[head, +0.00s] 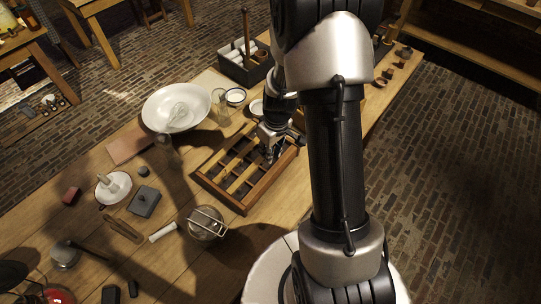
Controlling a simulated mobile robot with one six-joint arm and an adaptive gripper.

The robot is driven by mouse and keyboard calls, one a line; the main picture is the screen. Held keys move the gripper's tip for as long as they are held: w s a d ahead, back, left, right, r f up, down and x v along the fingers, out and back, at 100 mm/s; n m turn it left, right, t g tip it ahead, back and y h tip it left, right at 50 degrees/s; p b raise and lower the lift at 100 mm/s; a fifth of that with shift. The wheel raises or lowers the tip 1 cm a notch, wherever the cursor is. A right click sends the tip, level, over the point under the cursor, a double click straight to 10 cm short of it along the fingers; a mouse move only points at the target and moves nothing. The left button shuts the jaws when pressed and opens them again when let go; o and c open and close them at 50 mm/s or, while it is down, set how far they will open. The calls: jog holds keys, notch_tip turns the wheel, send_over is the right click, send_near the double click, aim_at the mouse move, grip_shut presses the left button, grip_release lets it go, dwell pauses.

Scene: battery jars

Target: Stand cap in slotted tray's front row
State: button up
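The slotted tray (266,186) is a wooden frame with slats and dark compartments, lying on the middle of the bench. My gripper (270,156) points down over the tray's right part, low and close to the slats. Its fingers are small and partly lost in shadow, so I cannot tell whether they are open or shut, or whether they touch the tray. I cannot make out the cap; it may be hidden at the fingers. My upper arm covers the area just right of the tray.
A wide white bowl (163,97) with a whisk stands behind left of the tray, beside a glass (221,112). A wire-handled pot (206,226) stands close to the tray's front left. A dark caddy (236,72) is at the back. Bare wood (165,205) shows to the left.

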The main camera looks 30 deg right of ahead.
notch_tip(320, 180, down, 2)
jog(key=shift+f, duration=0.1)
jog(key=shift+f+b, duration=0.4)
jog(key=shift+b, duration=0.25)
jog(key=shift+f, duration=0.2)
jog(key=shift+s, duration=0.1)
jog(key=o, duration=0.8)
